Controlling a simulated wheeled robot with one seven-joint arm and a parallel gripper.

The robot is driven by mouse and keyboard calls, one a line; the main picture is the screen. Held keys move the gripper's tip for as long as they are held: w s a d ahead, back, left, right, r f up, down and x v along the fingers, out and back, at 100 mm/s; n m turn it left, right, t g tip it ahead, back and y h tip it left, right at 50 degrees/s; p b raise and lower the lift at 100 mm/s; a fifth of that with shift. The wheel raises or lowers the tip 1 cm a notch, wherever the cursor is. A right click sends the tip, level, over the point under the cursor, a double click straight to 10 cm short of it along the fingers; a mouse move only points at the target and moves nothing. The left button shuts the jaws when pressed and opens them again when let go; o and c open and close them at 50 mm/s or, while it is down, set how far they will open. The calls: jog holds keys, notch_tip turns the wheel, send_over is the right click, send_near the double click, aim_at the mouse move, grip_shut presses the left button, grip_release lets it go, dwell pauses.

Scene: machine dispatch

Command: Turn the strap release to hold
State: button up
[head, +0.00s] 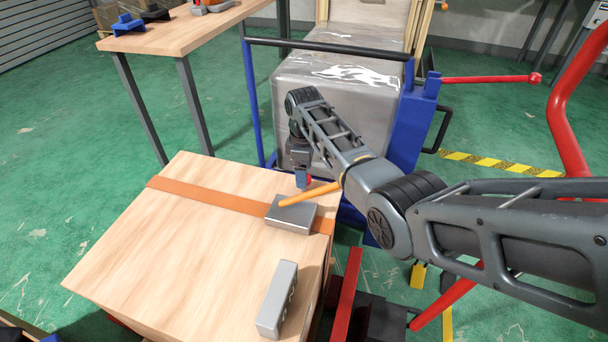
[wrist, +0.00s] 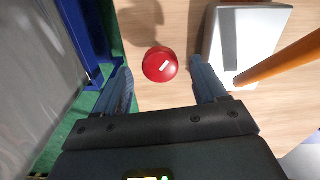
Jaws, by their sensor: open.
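The strap release appears to be the red round knob (wrist: 160,65) with a small white mark, seen over the wooden top in the wrist view. My gripper (head: 302,178) points down at the crate's far right edge. Its fingers are open (wrist: 161,78), one on each side of the knob, with gaps showing. A grey block (head: 290,213) with an orange lever (head: 318,192) sits on the orange strap (head: 215,200), close beside the right finger in the wrist view.
The strap crosses the wooden crate (head: 150,240). A second grey block (head: 277,299) lies on the crate's near right. Behind stands a wrapped load (head: 340,95) with a blue frame (head: 254,100). A wooden table (head: 180,32) is at the back left. The crate's left half is clear.

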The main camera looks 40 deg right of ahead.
jog(key=shift+f, duration=0.85)
jog(key=shift+c, duration=0.4)
jog(key=c, duration=1)
jog(key=shift+o, duration=0.2)
jog(key=shift+a+m, duration=0.1)
jog(key=shift+m, duration=0.3)
jog(key=m+p, duration=0.1)
jog(key=m, duration=0.3)
jog(key=shift+m, duration=0.4)
jog(key=m+p, duration=0.1)
jog(key=m, duration=0.3)
jog(key=shift+m, duration=0.3)
